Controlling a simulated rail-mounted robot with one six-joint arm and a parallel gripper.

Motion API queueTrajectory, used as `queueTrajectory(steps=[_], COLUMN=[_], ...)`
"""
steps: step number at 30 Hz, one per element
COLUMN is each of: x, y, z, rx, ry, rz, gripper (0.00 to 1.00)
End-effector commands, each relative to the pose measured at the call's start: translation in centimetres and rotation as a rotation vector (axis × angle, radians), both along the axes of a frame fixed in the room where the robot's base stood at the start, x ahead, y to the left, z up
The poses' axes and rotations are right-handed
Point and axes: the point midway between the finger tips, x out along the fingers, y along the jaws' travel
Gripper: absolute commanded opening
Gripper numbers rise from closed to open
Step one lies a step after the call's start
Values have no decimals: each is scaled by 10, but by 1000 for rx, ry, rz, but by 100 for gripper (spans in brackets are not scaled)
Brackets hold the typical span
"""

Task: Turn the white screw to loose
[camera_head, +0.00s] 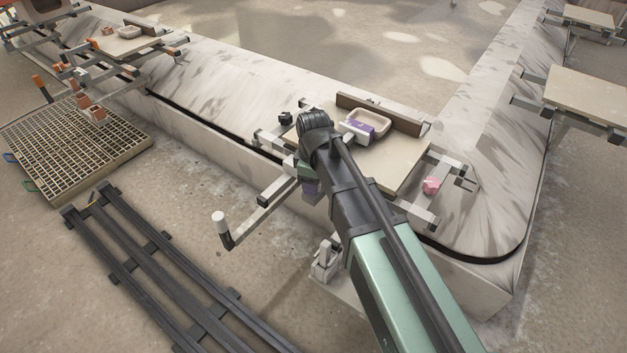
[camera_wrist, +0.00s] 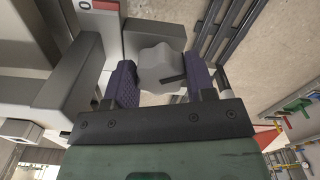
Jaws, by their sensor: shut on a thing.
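The white screw (camera_wrist: 158,62) is a pale lobed knob with a dark mark on its face, seen in the wrist view. My gripper (camera_wrist: 163,80) has its two purple fingers on either side of the screw and is shut on it. In the head view my gripper (camera_head: 309,187) is at the front left edge of a carriage's pale board (camera_head: 398,160), partly hidden by my wrist. The screw is hidden there.
A purple-and-white tray (camera_head: 367,126) is on the board, by a brown upright strip (camera_head: 380,113). A pink knob (camera_head: 431,186) is at the right and a black knob (camera_head: 285,118) at the left. A white-topped handle (camera_head: 220,224) sticks out in front. Dark rails (camera_head: 165,270) run along the floor.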

Motion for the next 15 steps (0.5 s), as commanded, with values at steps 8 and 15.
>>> queueTrajectory(steps=[8,15], x=[0,0], y=[0,0], z=[0,0], rx=[-1,-1], ry=[0,1], rz=[260,488], gripper=[26,26])
